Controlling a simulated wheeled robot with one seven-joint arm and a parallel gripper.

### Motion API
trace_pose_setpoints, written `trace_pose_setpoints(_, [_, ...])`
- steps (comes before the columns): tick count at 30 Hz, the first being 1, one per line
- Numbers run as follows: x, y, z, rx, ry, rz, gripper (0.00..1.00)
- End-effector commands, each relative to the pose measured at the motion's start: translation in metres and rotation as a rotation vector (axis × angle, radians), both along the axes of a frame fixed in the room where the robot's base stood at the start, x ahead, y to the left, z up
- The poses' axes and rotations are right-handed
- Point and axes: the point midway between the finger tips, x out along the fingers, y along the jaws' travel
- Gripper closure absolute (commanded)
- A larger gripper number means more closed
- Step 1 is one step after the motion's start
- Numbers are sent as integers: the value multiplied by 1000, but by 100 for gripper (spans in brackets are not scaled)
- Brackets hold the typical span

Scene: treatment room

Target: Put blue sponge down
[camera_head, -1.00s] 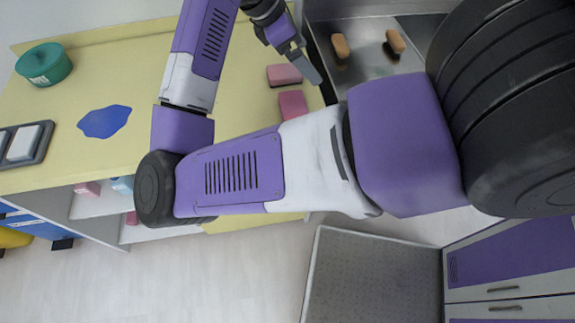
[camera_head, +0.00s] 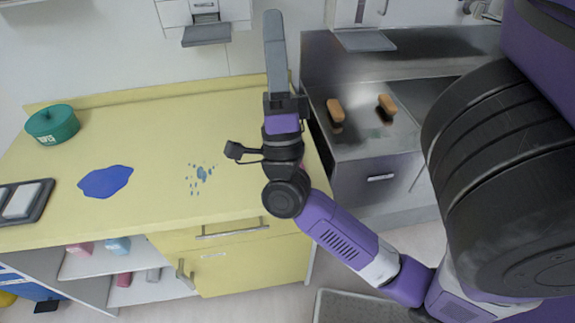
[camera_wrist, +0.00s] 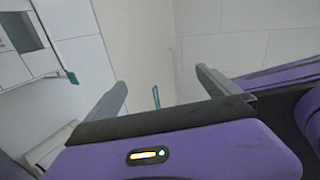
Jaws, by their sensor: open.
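My gripper (camera_head: 275,45) is raised above the right end of the yellow counter (camera_head: 160,120), fingers towards the wall, seen edge-on in the head view. In the wrist view its two fingers (camera_wrist: 161,80) stand wide apart with nothing between them. A light blue block (camera_head: 118,246), perhaps the blue sponge, lies on the open shelf under the counter, beside a pink block (camera_head: 79,248). It is well away from my gripper. No blue sponge shows on the visible part of the countertop.
Two brown brushes lie on the steel worktop (camera_head: 360,145) to the right.

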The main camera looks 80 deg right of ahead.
Motion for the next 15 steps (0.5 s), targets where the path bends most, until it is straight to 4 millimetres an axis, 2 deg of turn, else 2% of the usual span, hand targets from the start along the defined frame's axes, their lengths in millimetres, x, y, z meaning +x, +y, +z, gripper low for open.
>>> trace_pose_setpoints(3, [25,40,-37,-83,294,20,0])
trace_pose_setpoints(8, [40,93,-101,-197,663,48,0])
trace_pose_setpoints(11, [37,125,-146,-273,886,71,0])
trace_pose_setpoints(15, [13,169,-209,-380,1184,110,0])
